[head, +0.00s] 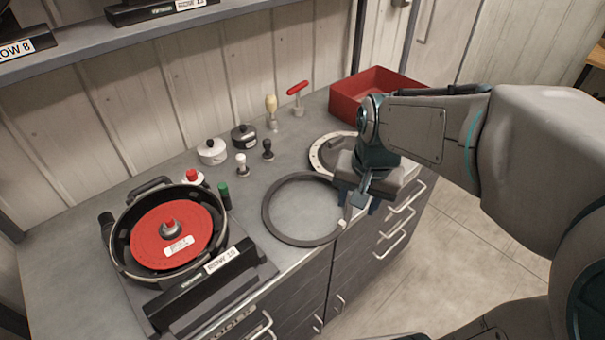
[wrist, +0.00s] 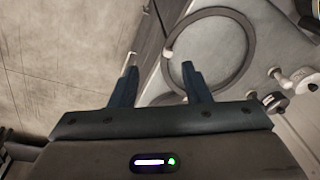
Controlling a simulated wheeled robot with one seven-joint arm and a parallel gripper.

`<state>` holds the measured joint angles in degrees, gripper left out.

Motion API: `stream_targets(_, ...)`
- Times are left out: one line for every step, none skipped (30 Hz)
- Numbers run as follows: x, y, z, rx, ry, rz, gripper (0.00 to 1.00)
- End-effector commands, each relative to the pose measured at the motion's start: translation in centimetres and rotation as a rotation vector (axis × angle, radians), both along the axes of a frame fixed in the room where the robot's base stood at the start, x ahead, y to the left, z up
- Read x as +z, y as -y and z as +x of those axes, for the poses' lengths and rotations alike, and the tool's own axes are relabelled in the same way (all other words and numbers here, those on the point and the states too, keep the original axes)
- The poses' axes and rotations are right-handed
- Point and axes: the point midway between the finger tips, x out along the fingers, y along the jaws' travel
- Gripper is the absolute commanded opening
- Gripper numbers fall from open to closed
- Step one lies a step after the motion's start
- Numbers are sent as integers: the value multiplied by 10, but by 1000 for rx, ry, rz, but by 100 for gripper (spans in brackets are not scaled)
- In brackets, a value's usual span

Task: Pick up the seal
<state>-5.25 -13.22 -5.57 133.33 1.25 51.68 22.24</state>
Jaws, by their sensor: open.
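The seal looks to be the large dark ring (head: 267,212) lying flat on the grey worktop near its front edge, with a small pale tab (head: 342,224) on its right side. In the wrist view the ring (wrist: 252,48) lies beyond the fingertips, with the tab (wrist: 168,55) on its left side. My gripper (head: 360,203) is open and empty, above the worktop's front edge at the right of the ring. In the wrist view its two fingers (wrist: 159,72) are spread, with nothing between them. I cannot tell its height above the worktop.
A pale-rimmed round part (head: 318,155) lies behind my gripper, partly hidden. A red bin (head: 365,93) stands at the back right. The seed meter with a red disc (head: 150,240) stands at the left. Several small knobbed tools and pots stand behind the ring. A shelf (head: 150,38) runs above.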

Motion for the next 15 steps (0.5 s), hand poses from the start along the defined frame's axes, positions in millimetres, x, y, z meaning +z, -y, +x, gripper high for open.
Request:
stream_targets(-3, -1, 12, -54, -31, 7, 43)
stream_targets(-5, -1, 19, -91, -45, 10, 43)
stream_targets(-9, -1, 27, -139, -63, 13, 43)
stream_targets(-11, -2, 33, -171, -74, 14, 43)
stream_targets(-14, -1, 38, -202, -85, 15, 43)
stream_targets(-17, -1, 44, -240, -97, 15, 43)
stream_targets(-20, -1, 48, -265, -106, 15, 43)
stream_targets(-21, -1, 51, -286, -112, 14, 43)
stream_targets(-24, -1, 55, -311, -119, 13, 43)
stream_targets(-25, 0, 57, -327, -125, 12, 43)
stream_targets(-27, 0, 59, -339, -128, 12, 43)
stream_targets(-29, 0, 61, -351, -131, 11, 43)
stream_targets(-31, 0, 62, -359, -134, 11, 43)
stream_targets(-34, 0, 62, -364, -136, 11, 43)
stream_targets(-39, 0, 63, -367, -137, 10, 43)
